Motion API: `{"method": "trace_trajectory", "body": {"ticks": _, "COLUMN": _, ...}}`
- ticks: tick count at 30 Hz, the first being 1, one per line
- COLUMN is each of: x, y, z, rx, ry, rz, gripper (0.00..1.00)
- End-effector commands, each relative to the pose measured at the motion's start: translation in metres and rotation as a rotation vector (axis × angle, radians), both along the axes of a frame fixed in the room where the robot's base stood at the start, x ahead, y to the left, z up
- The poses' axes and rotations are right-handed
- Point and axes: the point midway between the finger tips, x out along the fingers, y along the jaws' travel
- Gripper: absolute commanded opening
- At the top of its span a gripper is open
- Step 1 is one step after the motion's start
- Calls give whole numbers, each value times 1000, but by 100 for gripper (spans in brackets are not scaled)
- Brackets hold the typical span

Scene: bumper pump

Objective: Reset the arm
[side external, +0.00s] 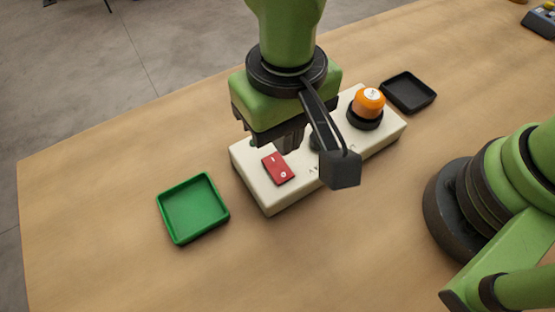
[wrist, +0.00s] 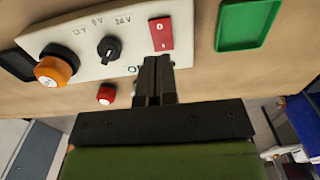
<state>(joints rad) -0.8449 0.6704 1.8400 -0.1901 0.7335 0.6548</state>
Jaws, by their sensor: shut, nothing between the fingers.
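My gripper (side external: 290,138) is shut and empty, pointing down over the white control box (side external: 272,201) near its red rocker switch (side external: 278,168). In the wrist view the shut fingers (wrist: 155,72) overlap the box's edge just below the red rocker switch (wrist: 160,35). I cannot tell whether they touch the box. An orange round piece (side external: 368,103) sits in a black ring at the box's right end. It also shows in the wrist view (wrist: 52,72).
A green tray (side external: 192,208) lies left of the box and a black tray (side external: 408,92) lies beyond its right end. Wooden table is clear in front.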

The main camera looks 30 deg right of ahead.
Motion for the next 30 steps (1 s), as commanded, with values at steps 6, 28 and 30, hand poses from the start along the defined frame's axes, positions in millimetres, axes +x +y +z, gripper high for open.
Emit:
{"method": "trace_trajectory", "body": {"ticks": 6, "x": 0, "y": 0, "z": 0, "rx": 1, "ry": 0, "rz": -1, "gripper": 0}}
{"method": "trace_trajectory", "body": {"ticks": 28, "x": -19, "y": -173, "z": 176, "rx": 275, "ry": -384, "rz": -276, "gripper": 0}}
{"method": "trace_trajectory", "body": {"ticks": 30, "x": -32, "y": -187, "z": 183, "rx": 285, "ry": -439, "rz": -298, "gripper": 0}}
